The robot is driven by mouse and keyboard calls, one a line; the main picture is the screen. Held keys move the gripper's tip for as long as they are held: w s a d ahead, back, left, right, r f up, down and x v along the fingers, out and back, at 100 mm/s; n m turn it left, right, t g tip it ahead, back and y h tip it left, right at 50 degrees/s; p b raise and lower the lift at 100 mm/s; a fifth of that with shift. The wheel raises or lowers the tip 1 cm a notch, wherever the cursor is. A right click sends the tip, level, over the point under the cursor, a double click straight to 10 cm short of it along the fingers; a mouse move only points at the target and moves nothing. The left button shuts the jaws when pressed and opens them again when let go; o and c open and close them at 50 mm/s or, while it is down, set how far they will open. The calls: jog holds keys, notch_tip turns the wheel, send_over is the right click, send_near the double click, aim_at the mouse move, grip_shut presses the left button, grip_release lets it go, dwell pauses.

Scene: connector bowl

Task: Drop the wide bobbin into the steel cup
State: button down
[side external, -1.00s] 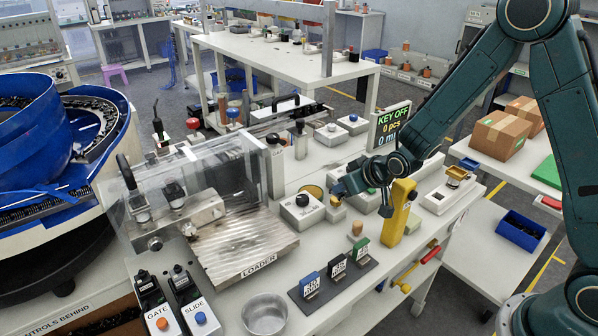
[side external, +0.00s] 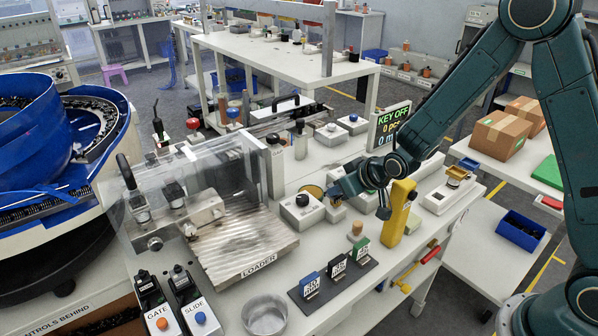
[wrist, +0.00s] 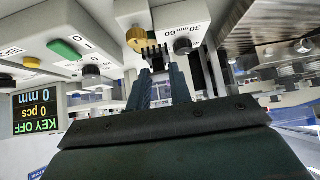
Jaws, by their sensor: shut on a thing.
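The steel cup (side external: 264,318) is an open, round metal cup at the bottom middle of the side view, in front of the loader plate. My gripper (side external: 333,190) is far behind it, low over the small white boxes near the bench's middle. In the wrist view my gripper (wrist: 162,84) is shut on a small pale piece (wrist: 162,90), mostly hidden between the fingers; I cannot tell whether it is the wide bobbin. A tan, spool-like piece (side external: 357,229) stands on the bench left of the yellow post, apart from my gripper.
The loader (side external: 250,250) with its clear cover stands left. A yellow post (side external: 398,213) stands right of my gripper. A white box marked "30 mm 60" (wrist: 182,25) is close ahead.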

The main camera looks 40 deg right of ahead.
jog(key=s+a+r+n+g+y, duration=0.1)
jog(key=s+a, duration=0.3)
jog(key=a, duration=0.4)
jog(key=s+a+r+n+y, duration=0.3)
jog(key=s+a+n, duration=0.1)
jog(key=a, duration=0.5)
jog(key=s+a+r+n+g+y, duration=0.1)
jog(key=s+a+n+y, duration=0.1)
jog(key=a, duration=0.7)
jog(key=s+n, duration=0.1)
jog(key=s, duration=0.1)
jog(key=shift+s+r+g, duration=0.3)
jog(key=shift+s+r, duration=0.05)
jog(key=shift+r, duration=0.05)
notch_tip(320, 180, down, 6)
jog(key=c, duration=1.2)
grip_release()
jog(key=shift+d+r, duration=0.1)
